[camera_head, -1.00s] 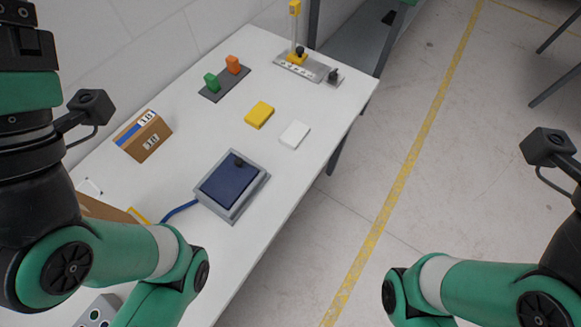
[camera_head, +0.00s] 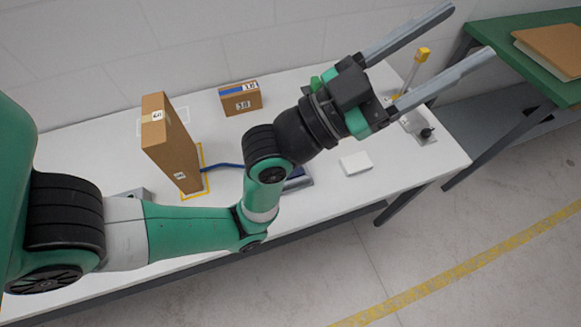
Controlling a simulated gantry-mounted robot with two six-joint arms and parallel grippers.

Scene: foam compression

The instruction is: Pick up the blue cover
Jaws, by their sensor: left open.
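The blue cover (camera_head: 297,173) lies on its grey base (camera_head: 301,185) on the table. My right gripper is not in view.
A tall brown box (camera_head: 172,146) stands in a yellow outline, a smaller box (camera_head: 241,98) behind it. A white block (camera_head: 356,163) lies on the table (camera_head: 400,165). A stand with a yellow top (camera_head: 422,55) is at the right, near a green bench (camera_head: 520,70).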

